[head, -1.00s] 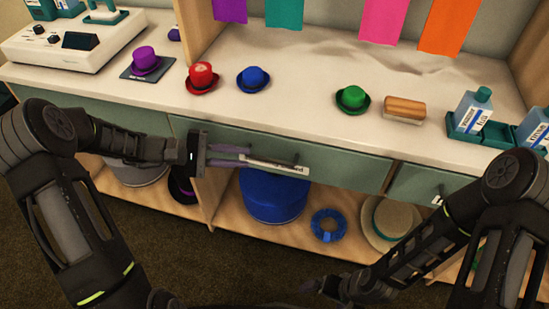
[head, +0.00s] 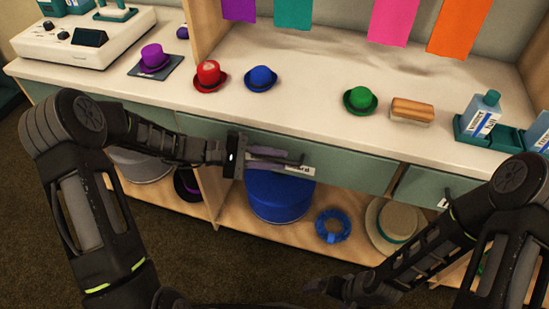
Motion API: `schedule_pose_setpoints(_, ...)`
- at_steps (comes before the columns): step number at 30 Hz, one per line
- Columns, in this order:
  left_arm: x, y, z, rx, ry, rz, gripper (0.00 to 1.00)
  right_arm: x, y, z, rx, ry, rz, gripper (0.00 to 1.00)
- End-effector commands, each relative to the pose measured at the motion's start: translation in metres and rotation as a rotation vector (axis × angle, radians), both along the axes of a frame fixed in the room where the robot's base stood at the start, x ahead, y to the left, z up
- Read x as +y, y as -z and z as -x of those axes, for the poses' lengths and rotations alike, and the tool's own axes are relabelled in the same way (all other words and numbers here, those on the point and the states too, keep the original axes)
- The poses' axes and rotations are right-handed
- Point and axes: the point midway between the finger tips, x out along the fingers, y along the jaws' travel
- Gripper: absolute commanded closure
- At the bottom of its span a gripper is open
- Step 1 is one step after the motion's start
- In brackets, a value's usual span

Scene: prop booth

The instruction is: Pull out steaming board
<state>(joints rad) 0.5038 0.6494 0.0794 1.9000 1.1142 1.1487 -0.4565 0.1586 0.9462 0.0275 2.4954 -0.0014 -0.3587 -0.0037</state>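The steaming board is the green panel (head: 350,170) in the counter's front, with a dark bar handle (head: 302,159) and a white label (head: 300,171) that is partly hidden and hard to read. The panel looks flush with the front. My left gripper (head: 287,160) is in front of the panel, pointing right at the handle. Its two fingers look apart and overlap the handle in this view; I cannot tell whether they touch it. My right gripper (head: 318,287) is low at the bottom centre, dark and foreshortened, away from the panel.
Purple (head: 153,60), red (head: 209,75), blue (head: 261,78) and green (head: 360,100) small hats and a brush (head: 412,110) stand on the counter. Carpet in front is clear.

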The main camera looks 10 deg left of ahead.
Motion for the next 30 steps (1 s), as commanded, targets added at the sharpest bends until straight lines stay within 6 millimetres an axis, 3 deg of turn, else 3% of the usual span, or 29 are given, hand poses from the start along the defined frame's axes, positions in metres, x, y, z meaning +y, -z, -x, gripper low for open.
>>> schedule_pose_setpoints(5,0.0,0.0001,0.0001,0.0,0.0,0.0,0.79,0.0,0.0,0.0,0.0,0.0,0.0,0.0)
schedule_pose_setpoints(13,0.0002,0.0,0.0001,0.0,0.0,0.0,1.0,0.0,0.0,0.0,0.0,0.0,0.0,0.0)
schedule_pose_setpoints(30,0.0005,0.0001,0.0002,0.0,0.001,-0.001,1.0,0.0,0.0,0.0,0.0,0.0,0.0,0.0)
